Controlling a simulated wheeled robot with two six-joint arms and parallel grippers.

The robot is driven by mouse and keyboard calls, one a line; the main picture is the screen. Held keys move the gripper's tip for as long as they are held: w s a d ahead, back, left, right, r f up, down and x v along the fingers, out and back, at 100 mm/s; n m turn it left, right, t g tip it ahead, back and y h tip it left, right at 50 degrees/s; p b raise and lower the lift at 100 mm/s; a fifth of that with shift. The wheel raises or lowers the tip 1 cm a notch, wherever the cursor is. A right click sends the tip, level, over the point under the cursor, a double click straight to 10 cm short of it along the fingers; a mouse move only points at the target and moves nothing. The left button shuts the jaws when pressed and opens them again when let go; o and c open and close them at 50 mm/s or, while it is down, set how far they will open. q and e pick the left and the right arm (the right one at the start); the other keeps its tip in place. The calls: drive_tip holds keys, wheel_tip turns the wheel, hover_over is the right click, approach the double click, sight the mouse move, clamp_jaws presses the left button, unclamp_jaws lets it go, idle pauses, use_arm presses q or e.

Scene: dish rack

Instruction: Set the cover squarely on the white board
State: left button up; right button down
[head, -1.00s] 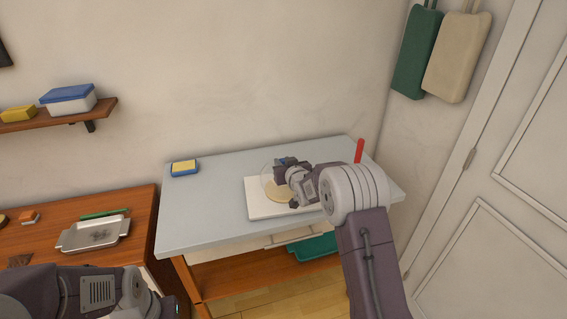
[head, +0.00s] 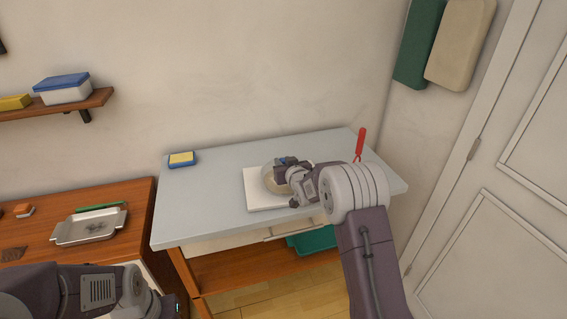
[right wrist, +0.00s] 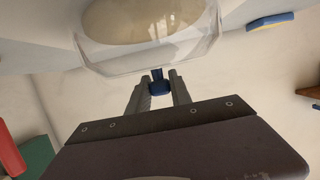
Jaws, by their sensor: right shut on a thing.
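The clear dome cover (head: 269,181) has a blue knob and hangs or rests over the white board (head: 258,202). My right gripper (head: 287,162) is shut on this knob, which also shows between the fingers in the right wrist view (right wrist: 158,86). A round beige item (right wrist: 140,18) shows through the clear cover in the right wrist view. The cover looks roughly upright. My arm hides its right side and part of the board, so I cannot tell whether its rim touches the board. Only my left arm shows at lower left; its gripper is out of view.
The board lies on a pale blue-grey table (head: 215,205). A yellow and blue sponge (head: 182,159) lies at the back left, and a red-handled tool (head: 360,142) stands at the back right. A metal tray (head: 92,226) is on the wooden cabinet.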

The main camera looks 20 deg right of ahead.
drive_tip(key=shift+f+b, duration=0.2)
drive_tip(key=shift+b, duration=0.1)
drive_tip(key=c, duration=1.1)
unclamp_jaws()
drive_tip(key=c, duration=0.4)
drive_tip(key=shift+s, duration=0.15)
drive_tip(key=shift+v, duration=1.5)
drive_tip(key=shift+s+r, duration=0.1)
drive_tip(key=shift+s, duration=0.05)
